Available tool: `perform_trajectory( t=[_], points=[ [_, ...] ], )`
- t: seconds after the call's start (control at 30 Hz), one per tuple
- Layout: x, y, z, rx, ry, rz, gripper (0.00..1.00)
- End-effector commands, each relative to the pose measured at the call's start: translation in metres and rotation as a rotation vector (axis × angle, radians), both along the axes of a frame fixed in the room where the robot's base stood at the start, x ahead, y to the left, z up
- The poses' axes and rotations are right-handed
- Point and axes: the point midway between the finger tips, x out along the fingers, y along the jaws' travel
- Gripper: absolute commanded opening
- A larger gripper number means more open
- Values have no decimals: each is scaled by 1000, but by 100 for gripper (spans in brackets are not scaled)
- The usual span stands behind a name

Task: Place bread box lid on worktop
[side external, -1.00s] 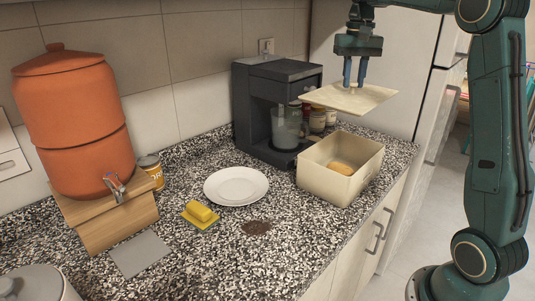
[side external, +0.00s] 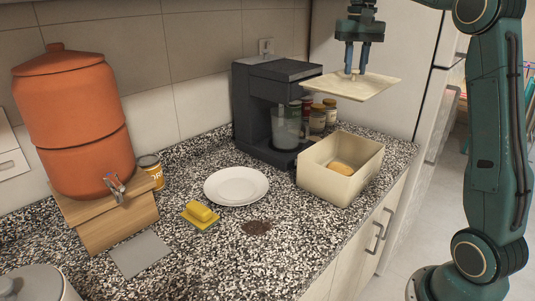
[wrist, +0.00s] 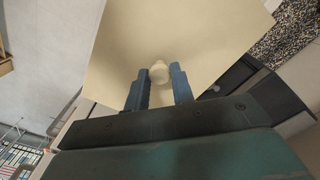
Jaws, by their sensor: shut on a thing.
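The bread box lid (side external: 372,86) is a flat cream square with a small knob, held in the air above the open bread box. My gripper (side external: 356,72) is shut on the lid's knob; in the wrist view the knob (wrist: 159,72) shows between the two fingers, with the lid (wrist: 170,30) filling the top. The cream bread box (side external: 330,183) stands open on the speckled worktop (side external: 300,235) at the right, with a loaf (side external: 342,168) inside.
A black coffee machine (side external: 275,85) with a glass jug stands behind the box, with several jars (side external: 318,118) beside it. The front-middle worktop is clear.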

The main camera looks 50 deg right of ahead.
Motion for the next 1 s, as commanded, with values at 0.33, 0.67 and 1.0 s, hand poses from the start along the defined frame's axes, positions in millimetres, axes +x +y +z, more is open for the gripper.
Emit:
perform_trajectory(
  t=[0.33,0.67,1.0],
  points=[
    [1,0,10,-1,-3,0,0],
    [1,0,37,-1,-3,0,0],
    [5,19,52,-1,-1,4,0]
  ],
)
